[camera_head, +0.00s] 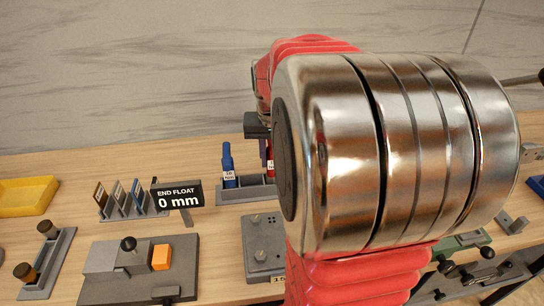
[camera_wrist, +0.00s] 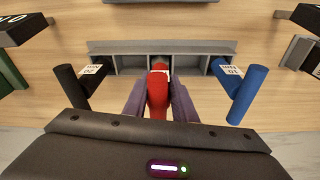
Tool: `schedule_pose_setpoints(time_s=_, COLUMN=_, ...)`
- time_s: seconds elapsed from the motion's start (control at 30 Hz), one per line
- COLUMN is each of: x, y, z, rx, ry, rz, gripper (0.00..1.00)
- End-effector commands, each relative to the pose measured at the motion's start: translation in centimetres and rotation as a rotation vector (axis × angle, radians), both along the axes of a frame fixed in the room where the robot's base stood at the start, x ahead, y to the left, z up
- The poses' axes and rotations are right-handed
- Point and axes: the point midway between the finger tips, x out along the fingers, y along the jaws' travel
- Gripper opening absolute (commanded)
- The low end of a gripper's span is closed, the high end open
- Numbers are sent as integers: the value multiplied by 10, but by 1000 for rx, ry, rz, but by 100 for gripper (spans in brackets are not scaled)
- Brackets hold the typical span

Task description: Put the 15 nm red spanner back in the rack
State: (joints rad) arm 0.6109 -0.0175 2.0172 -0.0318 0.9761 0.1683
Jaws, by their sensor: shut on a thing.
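My gripper (camera_wrist: 158,95) is shut on the red spanner (camera_wrist: 157,92), with one finger on each side of it. The red spanner's far end lines up with a middle slot of the grey rack (camera_wrist: 120,48) in the wrist view. I cannot tell how deep it sits in the slot. A blue spanner (camera_wrist: 245,92) stands at the rack's right end and a black spanner (camera_wrist: 80,85) at its left end, both labelled. In the head view the blue spanner (camera_head: 228,165) and the rack (camera_head: 232,196) show, with a sliver of the red spanner (camera_head: 270,160) beside my arm, which hides the rest.
Empty slots lie on both sides of the red spanner. An "END FLOAT 0 mm" sign (camera_head: 178,195) and a small rack of coloured gauges (camera_head: 130,205) stand left of the rack. A grey plate fixture (camera_head: 264,240) lies in front. A yellow tray (camera_head: 25,195) is at far left.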

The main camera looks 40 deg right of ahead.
Motion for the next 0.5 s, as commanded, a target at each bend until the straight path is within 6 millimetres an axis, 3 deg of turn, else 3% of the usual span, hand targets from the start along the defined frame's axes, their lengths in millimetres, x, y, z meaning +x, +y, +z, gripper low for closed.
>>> schedule_pose_setpoints(time_s=0.5, x=0, y=0, z=-9, rx=1, ry=1, rz=0, gripper=0)
